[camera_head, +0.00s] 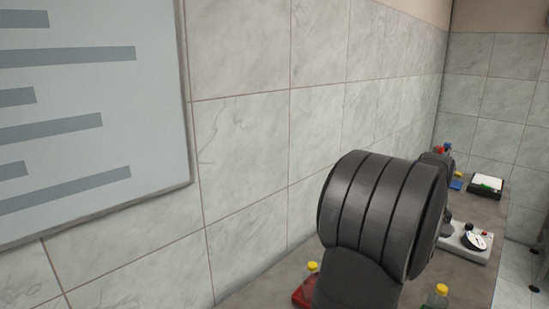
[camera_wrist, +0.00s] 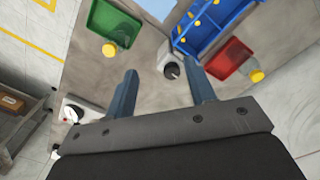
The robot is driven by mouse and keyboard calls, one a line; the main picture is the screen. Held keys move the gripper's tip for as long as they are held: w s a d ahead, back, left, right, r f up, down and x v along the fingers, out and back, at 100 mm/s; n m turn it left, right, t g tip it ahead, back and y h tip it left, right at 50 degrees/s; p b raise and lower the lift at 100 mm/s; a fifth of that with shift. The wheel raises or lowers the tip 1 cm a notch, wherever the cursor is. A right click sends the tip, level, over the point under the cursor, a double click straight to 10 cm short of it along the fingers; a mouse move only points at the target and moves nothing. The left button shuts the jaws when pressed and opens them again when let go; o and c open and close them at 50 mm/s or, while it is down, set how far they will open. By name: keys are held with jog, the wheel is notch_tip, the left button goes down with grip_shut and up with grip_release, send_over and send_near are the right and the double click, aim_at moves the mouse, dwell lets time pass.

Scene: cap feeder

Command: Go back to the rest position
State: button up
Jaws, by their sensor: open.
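My gripper (camera_wrist: 161,71) shows in the wrist view with its two blue-grey fingers spread apart. It is open, and nothing is between the fingers. It is above the worktop (camera_wrist: 148,60). Past the fingertips, a dark round part on a light base (camera_wrist: 170,71) shows between them. In the head view my dark arm fills the lower middle, and the gripper itself cannot be made out.
A green tray (camera_wrist: 98,17) with a yellow-capped bottle (camera_wrist: 109,49), a blue rack (camera_wrist: 222,16) and a red tray (camera_wrist: 218,64) with another capped bottle (camera_wrist: 257,76) surround the fingers.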

jog(key=w+a+f+n, duration=0.1)
jog(key=w+a, duration=0.2)
jog(key=a, duration=0.4)
jog(key=shift+a+n, duration=0.4)
jog(key=shift+w, duration=0.1)
jog(key=s+d+m, duration=0.1)
jog(key=s+d, duration=0.1)
jog(key=d, duration=0.3)
jog(key=s+d+f+m, duration=0.1)
jog(key=s+d, duration=0.2)
jog(key=d, duration=0.3)
jog(key=s+d+m, duration=0.1)
jog(key=s+d, duration=0.1)
jog(key=d, duration=0.3)
jog(key=shift+s+d+f, duration=0.15)
jog(key=shift+s+d, duration=0.2)
